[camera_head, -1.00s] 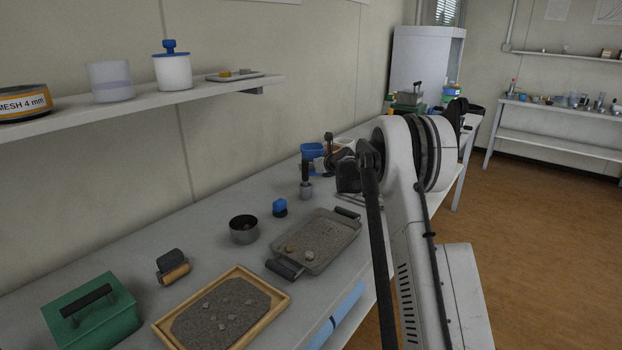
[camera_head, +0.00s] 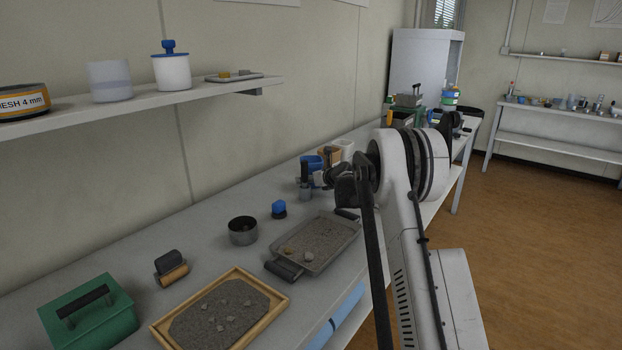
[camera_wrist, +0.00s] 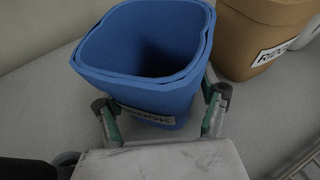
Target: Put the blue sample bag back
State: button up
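The blue sample bag (camera_wrist: 150,75) is an open-topped, upright blue container with a pale label, partly readable as "OOK". My gripper (camera_wrist: 160,115) has one finger on each side of it, low on the bag, and appears shut on it. In the head view the blue bag (camera_head: 310,164) is at the far part of the bench, with my gripper (camera_head: 322,178) at its right, partly covering it. I cannot tell whether its base touches the bench.
A brown bag (camera_wrist: 262,35) labelled "RID..." stands close right of the blue bag, with a white one (camera_head: 346,147) beyond. A metal-ended tool (camera_head: 305,194) is close by. A blue-capped item (camera_head: 279,208), dark tin (camera_head: 243,231) and grey tray (camera_head: 298,262) stand nearer.

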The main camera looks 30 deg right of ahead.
jog(key=shift+r, duration=0.1)
jog(key=shift+s+r, duration=0.15)
jog(key=p+v, duration=0.1)
jog(key=v, duration=1)
jog(key=shift+s+r, duration=0.15)
jog(key=shift+s, duration=0.15)
jog(key=shift+d, duration=0.1)
